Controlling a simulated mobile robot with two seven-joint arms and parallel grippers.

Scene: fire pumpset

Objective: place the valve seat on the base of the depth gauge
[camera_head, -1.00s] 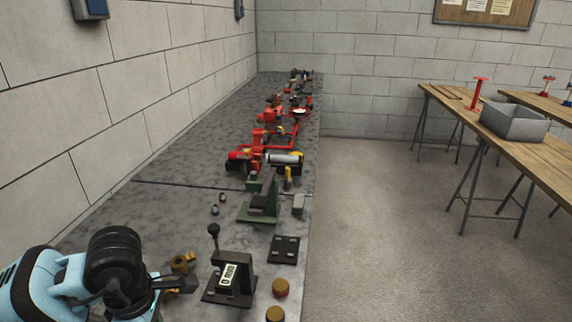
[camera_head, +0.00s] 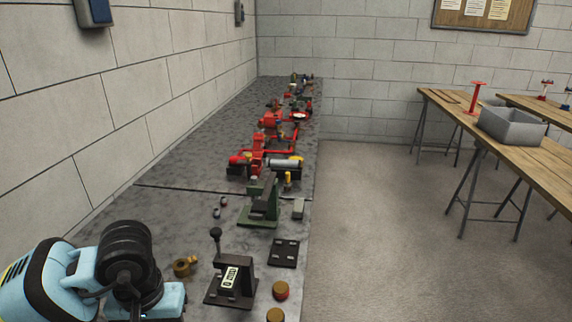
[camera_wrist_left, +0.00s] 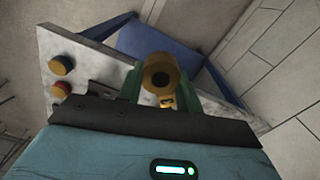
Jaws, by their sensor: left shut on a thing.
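A brass ring-shaped piece with a dark central hole, which I take to be the valve seat (camera_wrist_left: 161,76), sits between the green fingers of my left gripper (camera_wrist_left: 160,88) in the left wrist view. The gripper is shut on it. In the head view my light-blue left wrist is at the lower left, and its fingers and the held piece are hidden. The depth gauge (camera_head: 231,282), a dark stand with a white display and black knob lever, stands upright on the grey bench, right of my wrist. My right gripper is in neither view.
Loose brass parts (camera_head: 182,268) lie on the bench (camera_head: 150,222) between my wrist and the gauge. Two round caps (camera_head: 280,291) lie right of the gauge. A black plate (camera_head: 283,252) and a green stand (camera_head: 260,207) are behind it. The wall borders the left side.

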